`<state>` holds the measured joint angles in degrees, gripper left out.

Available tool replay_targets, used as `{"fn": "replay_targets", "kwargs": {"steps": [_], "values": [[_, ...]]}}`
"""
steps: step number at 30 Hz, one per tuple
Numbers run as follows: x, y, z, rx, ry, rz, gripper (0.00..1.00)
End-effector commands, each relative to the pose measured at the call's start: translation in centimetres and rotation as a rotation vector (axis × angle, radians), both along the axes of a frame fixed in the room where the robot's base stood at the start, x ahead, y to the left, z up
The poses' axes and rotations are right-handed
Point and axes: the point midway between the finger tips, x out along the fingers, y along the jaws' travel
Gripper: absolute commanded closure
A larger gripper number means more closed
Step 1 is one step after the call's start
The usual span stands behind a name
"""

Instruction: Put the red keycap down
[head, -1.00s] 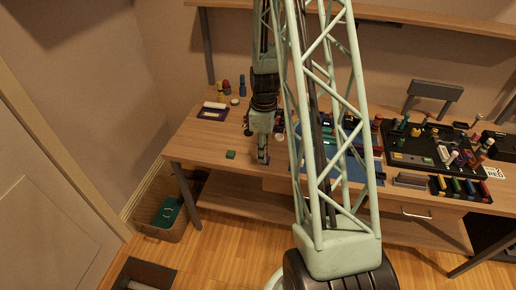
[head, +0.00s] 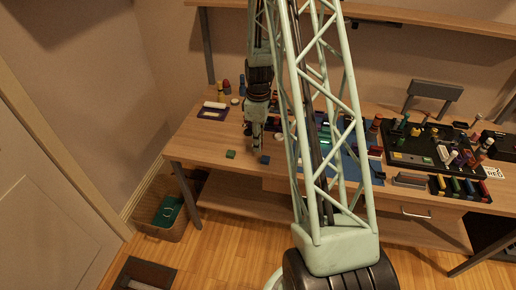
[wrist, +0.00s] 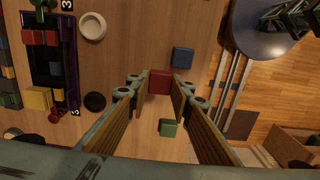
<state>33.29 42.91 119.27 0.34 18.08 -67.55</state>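The red keycap (wrist: 159,82) sits between my fingertips in the wrist view, with a finger against each side. My gripper (head: 256,147) points down over the left front part of the table in the head view, and in the wrist view (wrist: 160,85) its fingers are closed to the keycap's width. The keycap is not clearly visible in the head view, and I cannot tell how far it is above the tabletop. A blue keycap (wrist: 182,57) and a green keycap (wrist: 168,128) lie on the wood on either side of it.
The head view also shows the blue keycap (head: 265,159) and green keycap (head: 231,154) near the table's front edge. A dark tray (head: 214,111) lies behind to the left. A white ring (wrist: 92,26) and a black ring (wrist: 95,101) lie nearby. Bare wood surrounds the keycaps.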

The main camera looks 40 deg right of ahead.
Motion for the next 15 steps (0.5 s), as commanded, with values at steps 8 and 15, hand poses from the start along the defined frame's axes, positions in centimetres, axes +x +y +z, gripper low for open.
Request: {"fn": "replay_targets", "kwargs": {"steps": [8, 15], "values": [[0.4, -0.2, -1.9, 0.001, 0.002, 0.0, 0.84], [0.5, -0.2, -3.4, 0.0, 0.0, 0.0, 0.84]]}}
